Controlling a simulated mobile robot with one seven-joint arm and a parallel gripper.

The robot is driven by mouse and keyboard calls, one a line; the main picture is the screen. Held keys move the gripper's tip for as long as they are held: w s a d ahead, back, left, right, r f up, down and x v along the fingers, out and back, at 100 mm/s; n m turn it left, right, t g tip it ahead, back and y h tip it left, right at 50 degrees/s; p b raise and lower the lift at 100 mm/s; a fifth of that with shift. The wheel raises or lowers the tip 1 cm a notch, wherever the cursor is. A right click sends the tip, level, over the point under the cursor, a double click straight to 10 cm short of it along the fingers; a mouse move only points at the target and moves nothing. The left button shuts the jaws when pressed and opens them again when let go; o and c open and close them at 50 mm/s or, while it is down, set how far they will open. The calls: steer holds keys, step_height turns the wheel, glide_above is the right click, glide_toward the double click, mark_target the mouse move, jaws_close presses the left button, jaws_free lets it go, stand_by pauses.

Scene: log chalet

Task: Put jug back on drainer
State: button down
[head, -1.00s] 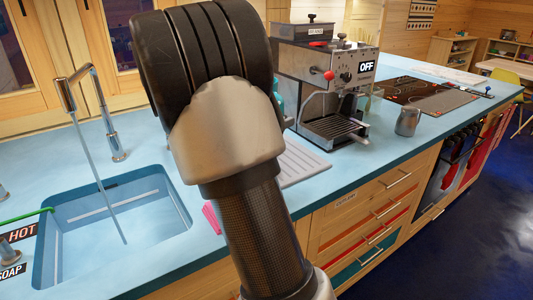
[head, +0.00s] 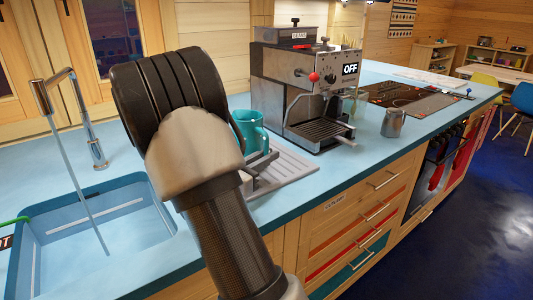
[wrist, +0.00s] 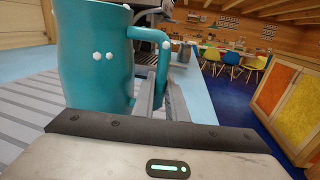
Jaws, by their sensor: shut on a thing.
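The teal jug (head: 250,130) is upright over the far part of the grey ridged drainer (head: 298,172), partly behind my arm. It fills the left of the wrist view (wrist: 95,60), where its handle (wrist: 150,38) faces right. My gripper (head: 264,168) is shut on the lower part of the jug's handle, with its fingers (wrist: 160,92) close together. The drainer's ridges also show in the wrist view (wrist: 28,110). The jug's base is hidden, so I cannot tell whether it touches the drainer.
A sink (head: 100,235) with a running tap (head: 75,130) lies left of the drainer. A coffee machine (head: 305,85) stands close behind and right. A small steel jug (head: 393,123) stands further right on the blue worktop, near its front edge. Drawers (head: 355,220) are below.

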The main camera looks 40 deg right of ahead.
steer(key=shift+r, duration=0.1)
steer(key=c, duration=2.1)
jaws_free()
steer(key=o, duration=0.3)
steer(key=shift+o, duration=0.2)
